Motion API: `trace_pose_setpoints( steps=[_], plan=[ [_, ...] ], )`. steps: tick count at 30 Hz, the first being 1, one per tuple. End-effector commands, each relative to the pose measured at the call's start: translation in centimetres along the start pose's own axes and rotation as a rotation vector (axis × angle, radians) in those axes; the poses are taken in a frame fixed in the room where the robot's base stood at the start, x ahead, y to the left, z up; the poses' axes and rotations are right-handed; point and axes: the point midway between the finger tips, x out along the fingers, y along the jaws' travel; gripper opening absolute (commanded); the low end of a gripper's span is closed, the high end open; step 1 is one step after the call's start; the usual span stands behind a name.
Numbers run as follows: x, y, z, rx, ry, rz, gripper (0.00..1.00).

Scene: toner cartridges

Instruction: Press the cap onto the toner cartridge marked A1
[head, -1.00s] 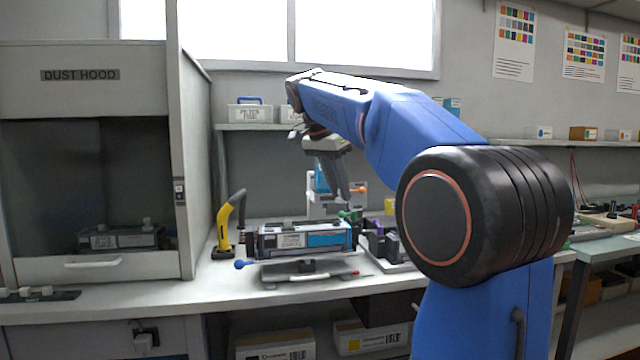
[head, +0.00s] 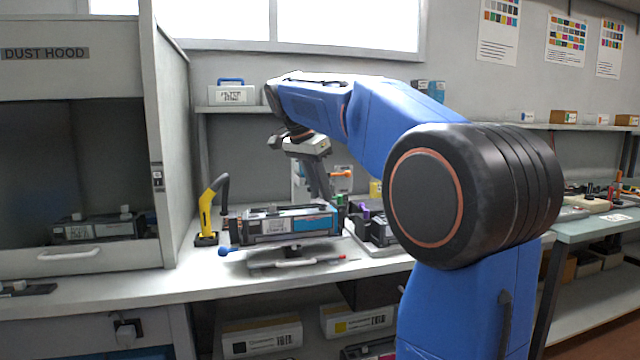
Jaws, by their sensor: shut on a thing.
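A dark toner cartridge (head: 285,224) with a white label and a blue panel lies on a low cradle (head: 290,258) on the bench; its marking is too small to read. My gripper (head: 329,196) points down at the cartridge's right end, its fingers close together. A small green piece (head: 340,203), seemingly the cap, shows at the fingertips by that end. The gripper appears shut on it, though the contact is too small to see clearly. I cannot tell whether the cap touches the cartridge. Another cartridge (head: 98,228) sits inside the dust hood.
A yellow tool with a dark hose (head: 208,212) stands left of the cradle. A tray (head: 376,244) with black and purple parts lies to the right. The dust hood (head: 165,180) walls off the left. Boxes (head: 262,338) fill the lower shelf.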

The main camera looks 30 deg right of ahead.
Motion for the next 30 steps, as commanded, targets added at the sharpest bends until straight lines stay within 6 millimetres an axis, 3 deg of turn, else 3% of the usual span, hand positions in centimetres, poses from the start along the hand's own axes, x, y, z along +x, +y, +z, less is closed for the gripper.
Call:
trace_pose_setpoints(
  steps=[30],
  plan=[
    [0.58, 0.05, 0.40, 0.000, 0.000, 0.001, 0.00]
  ],
)
